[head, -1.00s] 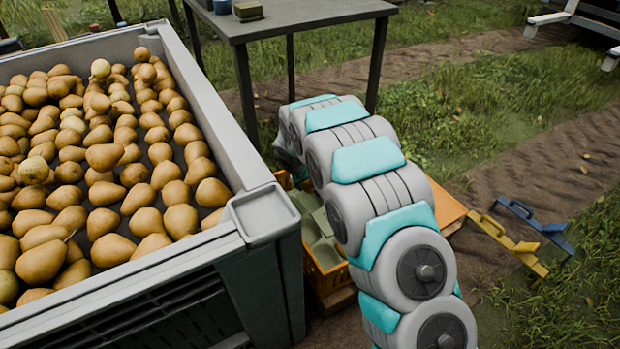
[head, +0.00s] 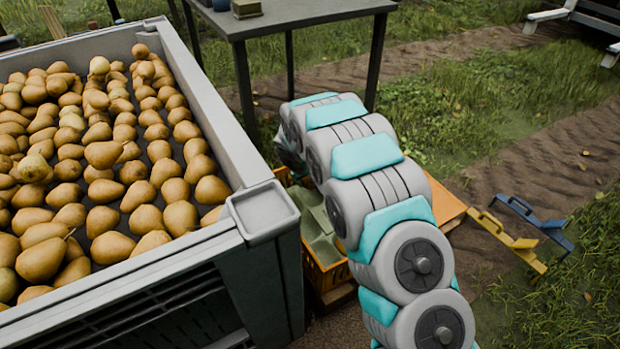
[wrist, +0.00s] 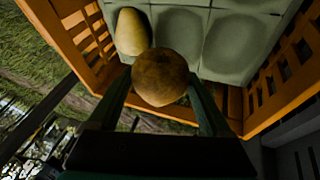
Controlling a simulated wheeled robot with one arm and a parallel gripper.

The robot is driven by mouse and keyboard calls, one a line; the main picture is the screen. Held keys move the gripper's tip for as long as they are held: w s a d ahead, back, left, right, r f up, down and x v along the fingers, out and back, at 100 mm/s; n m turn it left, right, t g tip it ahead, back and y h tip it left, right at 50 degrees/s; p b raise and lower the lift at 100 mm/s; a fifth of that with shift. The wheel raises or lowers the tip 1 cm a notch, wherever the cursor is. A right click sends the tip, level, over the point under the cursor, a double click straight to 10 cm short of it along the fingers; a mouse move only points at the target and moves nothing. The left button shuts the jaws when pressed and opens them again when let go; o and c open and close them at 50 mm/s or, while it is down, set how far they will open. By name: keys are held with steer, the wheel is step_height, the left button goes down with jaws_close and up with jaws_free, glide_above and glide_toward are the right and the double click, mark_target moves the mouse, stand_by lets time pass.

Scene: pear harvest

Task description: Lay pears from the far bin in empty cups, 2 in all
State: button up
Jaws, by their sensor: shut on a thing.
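In the wrist view my gripper (wrist: 159,82) is shut on a brown pear (wrist: 160,72), held in front of the green cup tray (wrist: 235,45). A paler yellow pear (wrist: 131,32) lies in one cup near the tray's corner. The cups beside it look empty, though the held pear hides part of the tray. In the head view the tray (head: 322,240) shows partly inside an orange crate (head: 328,277); my arm hides the gripper and most of the crate. A large grey bin (head: 262,212) full of pears (head: 110,155) stands at left.
A dark table (head: 300,20) with small items on it stands behind the bin and crate. A yellow stand (head: 510,240) and a blue one (head: 535,222) are on the ground at right. The crate's slatted orange walls (wrist: 285,70) rise around the tray. Grass and a dirt track lie beyond.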

steer(key=shift+f, duration=0.1)
steer(key=shift+f+b, duration=1.25)
steer(key=shift+f, duration=0.2)
steer(key=shift+f+b, duration=0.95)
steer(key=shift+f, duration=0.25)
stand_by(0.6)
steer(key=o, duration=1.4)
